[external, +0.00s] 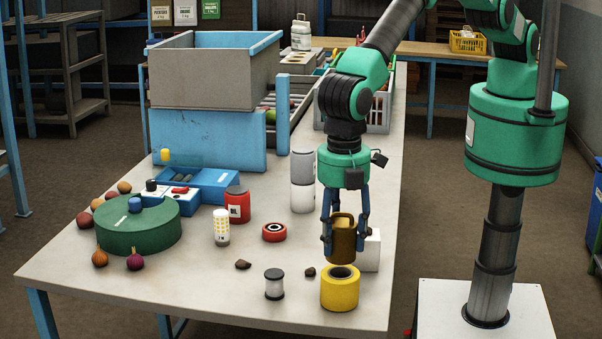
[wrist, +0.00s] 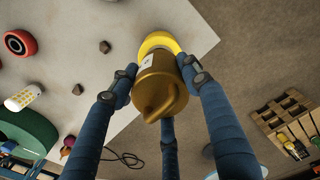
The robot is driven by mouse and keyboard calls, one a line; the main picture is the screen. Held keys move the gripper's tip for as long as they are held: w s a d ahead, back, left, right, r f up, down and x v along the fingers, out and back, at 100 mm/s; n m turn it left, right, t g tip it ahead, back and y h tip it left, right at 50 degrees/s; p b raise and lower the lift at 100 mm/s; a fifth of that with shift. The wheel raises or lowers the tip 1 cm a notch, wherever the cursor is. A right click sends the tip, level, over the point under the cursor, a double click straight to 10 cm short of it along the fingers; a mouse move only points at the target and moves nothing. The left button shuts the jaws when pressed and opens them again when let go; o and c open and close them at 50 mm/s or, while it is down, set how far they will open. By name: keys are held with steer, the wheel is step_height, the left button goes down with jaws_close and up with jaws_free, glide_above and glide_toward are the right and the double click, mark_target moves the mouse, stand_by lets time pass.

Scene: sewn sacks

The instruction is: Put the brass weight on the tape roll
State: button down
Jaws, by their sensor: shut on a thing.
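The brass weight (external: 343,240) is a gold-brown cylinder with a looped handle; it also shows in the wrist view (wrist: 158,88). My gripper (external: 345,232) is shut on it, with blue fingers around its sides. The yellow tape roll (external: 340,290) stands on the table near its front right edge, with a dark hole in its top. In the external view the weight hangs just above the roll, slightly towards the back. In the wrist view the roll (wrist: 158,42) shows partly behind the weight, so most of its top is hidden there.
A white block (external: 370,250) stands close behind the roll. A black-and-white spool (external: 274,284) and a small brown lump (external: 310,272) are to its left. A red roll (external: 274,232), a red can (external: 237,205) and a green drum (external: 140,228) are farther left.

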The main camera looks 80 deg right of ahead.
mark_target(341, 249)
steer(key=shift+a+r, duration=0.1)
steer(key=shift+r, duration=0.1)
steer(key=shift+f+p, duration=0.5)
steer(key=shift+f, duration=1.15)
steer(key=c, duration=1.3)
jaws_free()
steer(key=shift+f, duration=0.4)
steer(key=o, duration=0.4)
steer(key=shift+r, duration=0.25)
steer(key=shift+r+b, duration=1.15)
steer(key=shift+r, duration=4.75)
